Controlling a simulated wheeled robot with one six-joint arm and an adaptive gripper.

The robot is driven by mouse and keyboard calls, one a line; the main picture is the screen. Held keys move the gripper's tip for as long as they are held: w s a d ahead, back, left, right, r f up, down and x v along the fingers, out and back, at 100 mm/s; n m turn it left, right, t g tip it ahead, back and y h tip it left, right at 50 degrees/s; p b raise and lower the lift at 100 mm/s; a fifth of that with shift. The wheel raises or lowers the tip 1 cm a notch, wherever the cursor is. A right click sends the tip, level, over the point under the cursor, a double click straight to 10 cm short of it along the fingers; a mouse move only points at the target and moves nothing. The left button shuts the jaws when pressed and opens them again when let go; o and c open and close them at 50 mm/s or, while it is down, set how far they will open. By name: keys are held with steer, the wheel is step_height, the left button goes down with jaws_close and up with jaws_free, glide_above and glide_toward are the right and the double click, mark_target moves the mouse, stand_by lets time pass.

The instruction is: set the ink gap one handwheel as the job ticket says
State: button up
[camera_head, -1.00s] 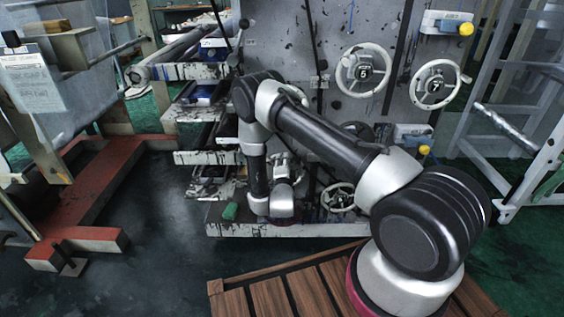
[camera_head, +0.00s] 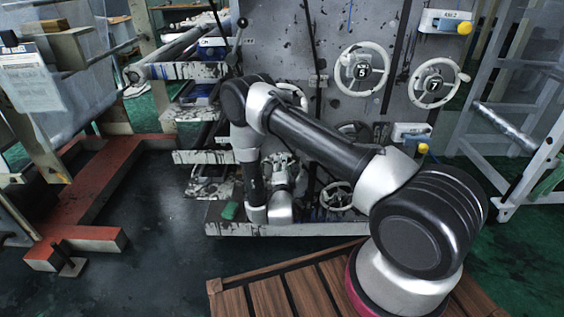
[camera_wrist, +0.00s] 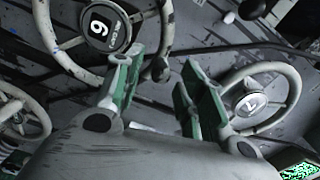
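My gripper (camera_wrist: 161,68) is open and empty in the wrist view, its green-padded fingers apart. A pale handwheel (camera_wrist: 150,40) with a dark numbered hub is at the upper left, its rim close by the left finger; I cannot tell if they touch. Another handwheel (camera_wrist: 293,88) with a pale hub is to the right. In the head view my gripper (camera_head: 277,160) is low before the grey panel, partly hidden by my arm. I cannot tell which wheel is ink gap one. A printed sheet (camera_head: 28,82), perhaps the job ticket, is at left; its text is unreadable.
Handwheels with dark hubs, one (camera_head: 363,70) and one marked 7 (camera_head: 436,84), sit high on the panel (camera_head: 285,35). A lower handwheel (camera_head: 338,196) is near its base. Rollers and a red frame (camera_head: 90,185) stand left, a pale frame (camera_head: 520,130) right. Dark floor between is clear.

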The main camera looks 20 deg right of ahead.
steer(key=v, duration=0.8)
steer(key=shift+s, duration=0.1)
